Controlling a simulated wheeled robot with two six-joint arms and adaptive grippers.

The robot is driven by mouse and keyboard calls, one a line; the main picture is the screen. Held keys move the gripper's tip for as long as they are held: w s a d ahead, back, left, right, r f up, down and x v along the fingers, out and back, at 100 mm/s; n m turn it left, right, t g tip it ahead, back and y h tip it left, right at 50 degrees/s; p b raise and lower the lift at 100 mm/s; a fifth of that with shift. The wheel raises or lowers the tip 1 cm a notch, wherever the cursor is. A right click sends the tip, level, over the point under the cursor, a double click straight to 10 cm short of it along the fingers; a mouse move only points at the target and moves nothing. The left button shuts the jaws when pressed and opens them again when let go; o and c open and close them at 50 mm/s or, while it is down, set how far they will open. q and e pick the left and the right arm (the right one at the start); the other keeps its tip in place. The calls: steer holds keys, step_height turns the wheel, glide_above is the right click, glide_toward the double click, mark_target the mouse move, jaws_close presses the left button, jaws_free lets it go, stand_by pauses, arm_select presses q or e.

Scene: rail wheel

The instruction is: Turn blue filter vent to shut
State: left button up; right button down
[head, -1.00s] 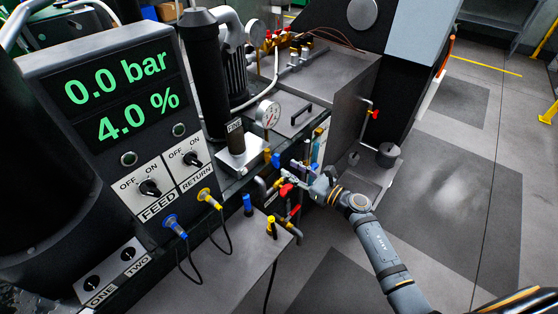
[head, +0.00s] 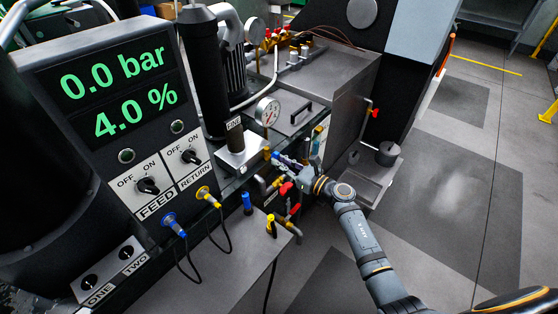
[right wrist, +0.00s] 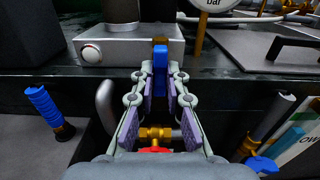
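The blue filter vent handle (right wrist: 160,66) hangs from a brass fitting in the right wrist view, just below the front edge of the metal filter block. In the head view my right gripper largely hides it. My right gripper (right wrist: 160,82) is open, with one finger on each side of the blue handle near the fingertips. Narrow gaps seem to show beside the handle; contact is not clear. In the head view the right gripper (head: 283,159) reaches in from the right, beneath the pressure gauge. My left gripper is not in view.
A red-handled valve (right wrist: 154,150) on brass pipework lies below the fingers. A blue-capped fitting (right wrist: 48,104) stands to the left and another blue handle (right wrist: 262,164) to the right. The filter block (head: 245,160) is labelled FINE. The display panel (head: 115,90) reads 0.0 bar and 4.0 %.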

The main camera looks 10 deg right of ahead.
steer(key=m+p, duration=0.3)
steer(key=m, duration=0.1)
steer(key=shift+m, duration=0.3)
stand_by(0.3)
